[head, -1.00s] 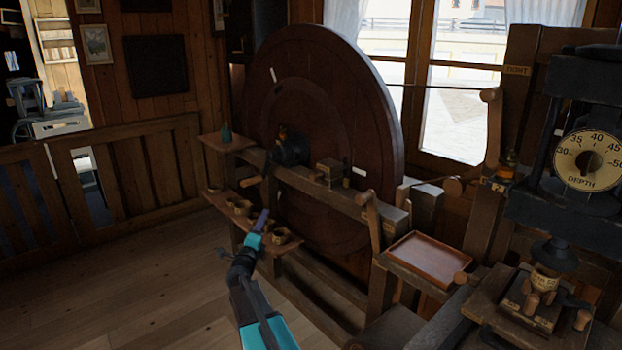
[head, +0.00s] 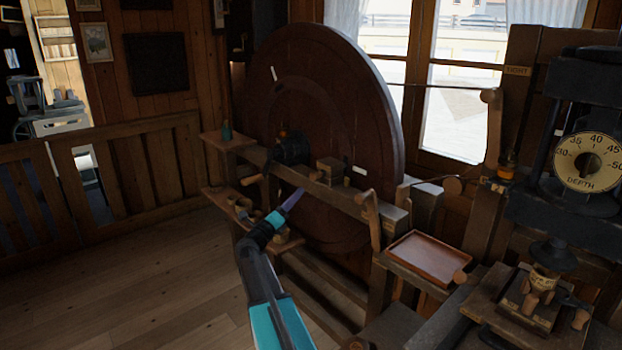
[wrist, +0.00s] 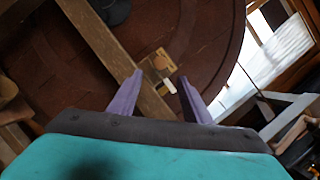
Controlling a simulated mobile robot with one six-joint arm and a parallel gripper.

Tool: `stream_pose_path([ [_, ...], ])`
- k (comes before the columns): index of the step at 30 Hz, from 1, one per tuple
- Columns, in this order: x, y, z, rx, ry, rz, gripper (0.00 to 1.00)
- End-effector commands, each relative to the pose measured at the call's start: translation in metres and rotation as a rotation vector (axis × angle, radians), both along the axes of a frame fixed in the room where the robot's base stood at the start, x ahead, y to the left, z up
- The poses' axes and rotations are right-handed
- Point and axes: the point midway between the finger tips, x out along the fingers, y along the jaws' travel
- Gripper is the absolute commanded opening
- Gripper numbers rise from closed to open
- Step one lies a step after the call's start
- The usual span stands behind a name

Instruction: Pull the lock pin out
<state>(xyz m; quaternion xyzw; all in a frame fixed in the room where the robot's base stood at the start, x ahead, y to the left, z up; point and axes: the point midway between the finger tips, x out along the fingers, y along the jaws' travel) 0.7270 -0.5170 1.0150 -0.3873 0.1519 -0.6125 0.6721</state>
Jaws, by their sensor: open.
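My gripper (head: 293,198) is open and empty, reaching toward the wooden beam in front of the big wheel. In the wrist view its two purple fingers stand apart (wrist: 161,78). A small wooden block (head: 329,170) sits on the beam. In the wrist view the block (wrist: 172,72) shows a round tan knob (wrist: 161,63) and lies beyond and between the fingertips, apart from them. I cannot tell for certain which of these parts is the lock pin.
The dark wheel (head: 285,65) rises behind the beam (head: 300,181). To the right are a wooden lever (head: 370,220), a shallow tray (head: 427,257) and a press with a depth dial (head: 590,161). Open floor lies left.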

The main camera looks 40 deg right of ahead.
Motion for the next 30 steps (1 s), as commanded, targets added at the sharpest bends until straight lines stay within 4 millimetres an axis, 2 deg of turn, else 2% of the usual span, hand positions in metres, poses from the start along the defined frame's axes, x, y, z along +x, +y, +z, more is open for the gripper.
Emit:
stream_pose_path([
  [30,0.025,-0.115,0.034,-0.002,0.0,-0.002,0.44],
])
